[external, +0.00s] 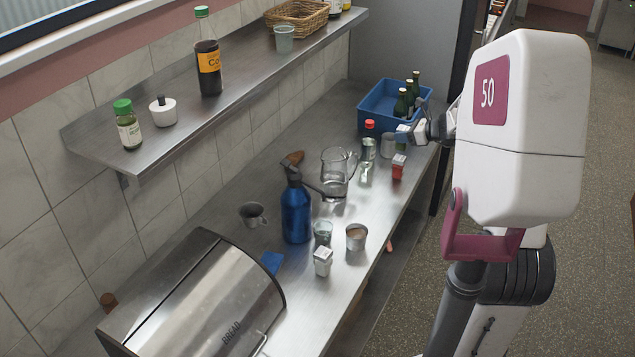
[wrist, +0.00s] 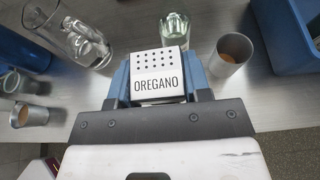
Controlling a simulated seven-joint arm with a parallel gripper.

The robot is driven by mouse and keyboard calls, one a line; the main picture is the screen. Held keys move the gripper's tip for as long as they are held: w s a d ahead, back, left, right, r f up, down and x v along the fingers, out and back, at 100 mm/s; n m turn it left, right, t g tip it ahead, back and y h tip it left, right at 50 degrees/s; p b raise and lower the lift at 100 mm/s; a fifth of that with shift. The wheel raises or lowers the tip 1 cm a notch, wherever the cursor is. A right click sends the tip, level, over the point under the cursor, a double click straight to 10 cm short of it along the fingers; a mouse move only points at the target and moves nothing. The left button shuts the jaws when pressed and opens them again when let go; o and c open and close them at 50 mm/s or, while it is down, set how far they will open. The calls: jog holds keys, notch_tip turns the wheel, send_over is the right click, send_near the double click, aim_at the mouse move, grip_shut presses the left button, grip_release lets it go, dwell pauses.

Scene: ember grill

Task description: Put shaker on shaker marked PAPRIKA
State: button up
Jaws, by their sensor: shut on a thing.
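My gripper (external: 408,132) is shut on a pale shaker marked OREGANO (wrist: 158,75). Its blue fingers (wrist: 160,85) clasp the shaker from both sides, and the holed top faces the wrist camera. In the external view the held shaker is small and mostly covered by the fingers, above the counter's right edge. A red shaker with a pale top (external: 398,167) stands on the counter just below my gripper; its marking is unreadable. A white shaker (external: 323,261) stands near the front of the counter, its marking also unreadable. I cannot tell which one says PAPRIKA.
A blue crate with bottles (external: 382,104) is behind.

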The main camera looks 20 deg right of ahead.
jog(key=shift+f, duration=0.1)
jog(key=shift+f, duration=1.65)
jog(key=shift+f, duration=0.15)
jog(key=o, duration=1)
jog(key=shift+v, duration=0.95)
jog(key=v, duration=1)
jog(key=shift+r, duration=0.2)
